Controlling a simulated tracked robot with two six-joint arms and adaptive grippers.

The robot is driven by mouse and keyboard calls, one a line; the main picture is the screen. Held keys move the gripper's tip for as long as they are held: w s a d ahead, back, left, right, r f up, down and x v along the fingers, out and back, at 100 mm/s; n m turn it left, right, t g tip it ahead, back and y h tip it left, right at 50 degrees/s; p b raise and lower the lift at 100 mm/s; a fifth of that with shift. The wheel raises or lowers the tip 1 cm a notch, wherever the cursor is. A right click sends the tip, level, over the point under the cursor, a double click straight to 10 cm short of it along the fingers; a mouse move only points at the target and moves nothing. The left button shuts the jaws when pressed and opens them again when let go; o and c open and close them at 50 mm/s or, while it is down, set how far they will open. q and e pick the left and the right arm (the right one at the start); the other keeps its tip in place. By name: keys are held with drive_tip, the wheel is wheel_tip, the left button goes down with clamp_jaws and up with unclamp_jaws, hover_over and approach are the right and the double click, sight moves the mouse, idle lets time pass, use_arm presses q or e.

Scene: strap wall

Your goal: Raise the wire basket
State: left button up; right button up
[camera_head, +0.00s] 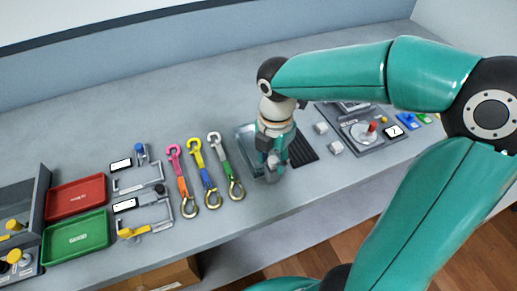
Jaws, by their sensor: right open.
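No other thing that is clearly a wire basket shows. My left gripper is not in view.
Three hooked straps, pink-orange (180,178), yellow-blue (203,171) and grey-green (225,165), lie left of the gripper. Red (76,192) and green (75,235) trays sit farther left. A black ribbed mat (303,151) and white cubes (321,128) lie to the right.

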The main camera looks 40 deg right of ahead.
drive_tip(key=shift+r+p, duration=2.55)
drive_tip(key=shift+r, duration=0.5)
drive_tip(key=shift+f, duration=0.1)
drive_tip(key=shift+c, duration=1.4)
drive_tip(key=shift+r, duration=0.35)
drive_tip(key=shift+c, duration=1.3)
wheel_tip(320, 180, up, 6)
drive_tip(key=p, duration=0.5)
drive_tip(key=shift+f, duration=0.25)
drive_tip(key=shift+c, duration=0.5)
drive_tip(key=shift+f, duration=0.1)
